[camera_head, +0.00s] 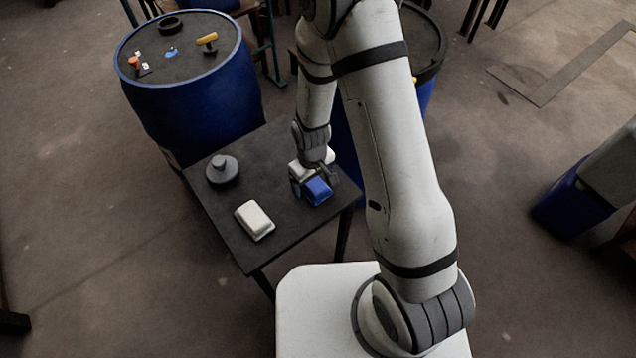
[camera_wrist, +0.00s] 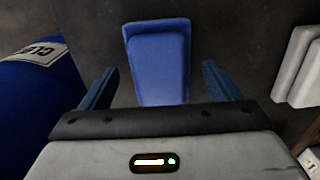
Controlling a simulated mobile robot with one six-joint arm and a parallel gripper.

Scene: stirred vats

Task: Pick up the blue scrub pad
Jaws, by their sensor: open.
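The blue scrub pad (camera_head: 317,190) lies on the dark small table (camera_head: 226,224), near its right edge. In the wrist view the pad (camera_wrist: 158,62) is a blue block with a raised top, lying between and beyond the two fingers. My gripper (camera_head: 314,180) is right above or at the pad in the head view. In the wrist view my gripper (camera_wrist: 155,88) is open, with one finger to each side of the pad and a gap on both sides. I cannot tell its exact height over the table.
A white pad (camera_head: 255,220) lies on the table left of the blue one, and also shows in the wrist view (camera_wrist: 297,65). A grey round knobbed object (camera_head: 222,170) stands at the table's left. A blue drum (camera_head: 200,105) stands behind, with small items on its lid.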

